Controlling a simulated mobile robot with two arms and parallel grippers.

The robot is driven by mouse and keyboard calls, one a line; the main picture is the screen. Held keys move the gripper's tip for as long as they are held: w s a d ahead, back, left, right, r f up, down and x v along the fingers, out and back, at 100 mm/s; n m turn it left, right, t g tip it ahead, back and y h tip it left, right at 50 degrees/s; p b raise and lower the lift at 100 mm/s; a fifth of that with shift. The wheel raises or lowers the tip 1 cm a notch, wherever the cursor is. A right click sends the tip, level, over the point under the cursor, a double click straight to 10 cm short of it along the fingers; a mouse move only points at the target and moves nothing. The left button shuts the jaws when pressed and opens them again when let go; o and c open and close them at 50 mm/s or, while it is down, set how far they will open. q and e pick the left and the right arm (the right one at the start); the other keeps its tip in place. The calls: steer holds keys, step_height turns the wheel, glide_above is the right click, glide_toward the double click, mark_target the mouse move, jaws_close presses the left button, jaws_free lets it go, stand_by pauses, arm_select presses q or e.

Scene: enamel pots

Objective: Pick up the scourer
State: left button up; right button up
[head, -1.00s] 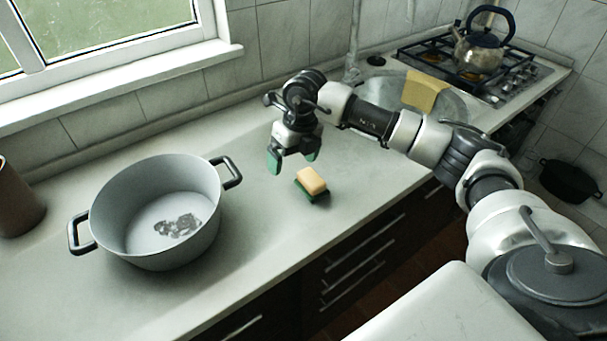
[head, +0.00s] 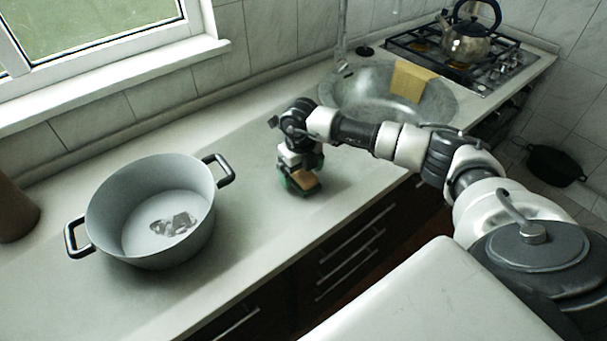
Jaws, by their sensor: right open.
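The scourer (head: 304,181), a small block with a tan top and a green underside, lies on the counter right of the pot. My right gripper (head: 300,184) is down over it, pointing downward, with its green-tipped fingers at the scourer's sides. The jaws are open. The gripper and wrist hide part of the scourer, and I cannot tell whether a finger touches it. My left gripper is not in view.
A large grey enamel pot (head: 150,208) with a dark patch inside stands left of the scourer. A sink (head: 350,95) with a tan cloth (head: 410,80) on its rim and a hob with a kettle (head: 465,42) are behind. The counter (head: 235,255) in front is clear.

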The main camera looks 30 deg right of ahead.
steer(key=shift+f, duration=0.4)
steer(key=shift+r, duration=0.1)
steer(key=c, duration=1)
